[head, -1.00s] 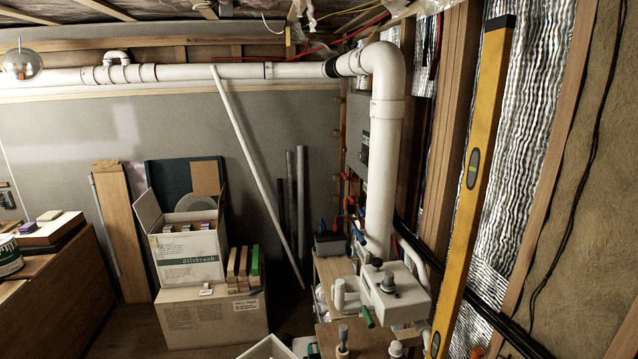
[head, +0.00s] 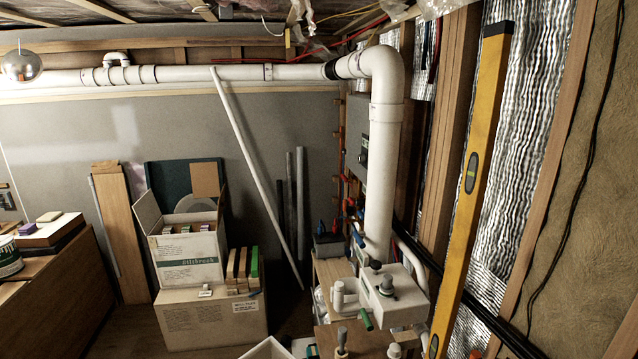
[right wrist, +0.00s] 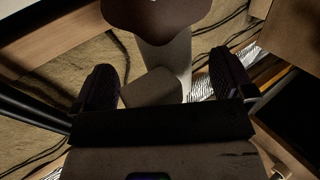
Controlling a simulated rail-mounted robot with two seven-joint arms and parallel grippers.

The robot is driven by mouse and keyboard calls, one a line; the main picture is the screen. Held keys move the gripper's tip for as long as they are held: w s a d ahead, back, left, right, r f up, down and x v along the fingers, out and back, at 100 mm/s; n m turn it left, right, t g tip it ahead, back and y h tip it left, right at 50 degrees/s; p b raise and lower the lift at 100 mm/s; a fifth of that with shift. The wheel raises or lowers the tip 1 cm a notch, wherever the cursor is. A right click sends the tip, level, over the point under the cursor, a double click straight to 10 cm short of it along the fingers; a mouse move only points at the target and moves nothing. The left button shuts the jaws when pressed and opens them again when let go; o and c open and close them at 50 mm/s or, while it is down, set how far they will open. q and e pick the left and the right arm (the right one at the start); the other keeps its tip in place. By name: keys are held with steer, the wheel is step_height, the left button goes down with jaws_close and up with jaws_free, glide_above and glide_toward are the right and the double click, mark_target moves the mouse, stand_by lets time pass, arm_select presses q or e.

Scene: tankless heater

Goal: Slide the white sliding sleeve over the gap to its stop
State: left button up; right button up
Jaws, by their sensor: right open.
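A white horizontal pipe (head: 220,73) runs along the back wall in the head view. A thicker white section with a small arched fitting (head: 117,57) on top is at its left; I cannot tell for sure whether this is the sliding sleeve. A dark band (head: 330,70) shows at the pipe's right, before a white elbow (head: 382,67). I cannot make out a gap clearly. My right gripper (right wrist: 165,82) shows in the right wrist view, open, its two dark fingers well apart. A pale cylindrical surface (right wrist: 172,58) appears beyond them, in shadow. My left gripper is not in view.
A white vertical pipe (head: 382,180) drops from the elbow to a white fitting box (head: 393,295). A white rod (head: 250,160) leans on the horizontal pipe. A yellow level (head: 475,170) leans at the right. Cardboard boxes (head: 210,318) stand on the floor.

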steer(key=shift+s+a+r+p, duration=0.1)
steer(key=shift+s+r+p, duration=0.2)
steer(key=shift+s+p, duration=0.35)
steer(key=p+v, duration=0.2)
steer(key=v, duration=0.1)
steer(key=p+v, duration=0.1)
steer(key=v, duration=0.1)
steer(key=shift+w+a, duration=0.25)
